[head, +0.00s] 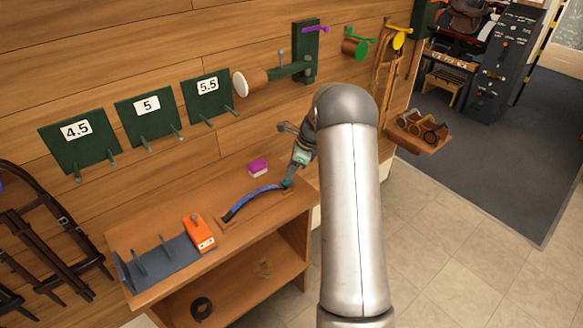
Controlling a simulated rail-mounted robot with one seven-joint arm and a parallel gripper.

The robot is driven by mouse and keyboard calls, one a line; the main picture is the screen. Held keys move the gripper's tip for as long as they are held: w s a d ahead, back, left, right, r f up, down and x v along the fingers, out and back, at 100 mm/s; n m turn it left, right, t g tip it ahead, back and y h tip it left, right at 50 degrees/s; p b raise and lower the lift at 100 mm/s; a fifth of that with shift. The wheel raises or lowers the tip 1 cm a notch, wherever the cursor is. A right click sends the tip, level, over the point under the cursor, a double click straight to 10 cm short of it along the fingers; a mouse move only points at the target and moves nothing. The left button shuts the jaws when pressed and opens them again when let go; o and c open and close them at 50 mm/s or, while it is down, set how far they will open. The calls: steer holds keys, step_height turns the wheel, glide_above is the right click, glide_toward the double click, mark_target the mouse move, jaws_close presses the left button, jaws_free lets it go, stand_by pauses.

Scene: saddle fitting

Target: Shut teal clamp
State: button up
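A small teal part (288,183), which looks like the teal clamp, is at the right end of a blue curved strip (252,199) on the wooden bench. My gripper (291,177) reaches down over that end from the upper right. Its fingertips are at or very near the teal part; I cannot tell whether they touch it. The fingers are too small and overlapped here to show whether they are open or shut. Whether the clamp is open or shut is also too small to see.
Green numbered wall plates (148,118) and a wall bracket (305,58) are behind. Tiled floor lies right.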

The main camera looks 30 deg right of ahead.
steer(key=shift+f, duration=0.1)
jaws_close()
steer(key=shift+s+a+f+h+b, duration=0.15)
steer(key=shift+a+h+b, duration=0.45)
steer(key=shift+h, duration=0.4)
steer(key=shift+a+t+h, duration=0.1)
steer(key=shift+t+h, duration=0.2)
steer(key=shift+h, duration=0.2)
steer(key=shift+s+a+f+n, duration=0.1)
steer(key=shift+a+f+n, duration=0.1)
steer(key=shift+n, duration=0.1)
jaws_free()
steer(key=shift+r, duration=0.1)
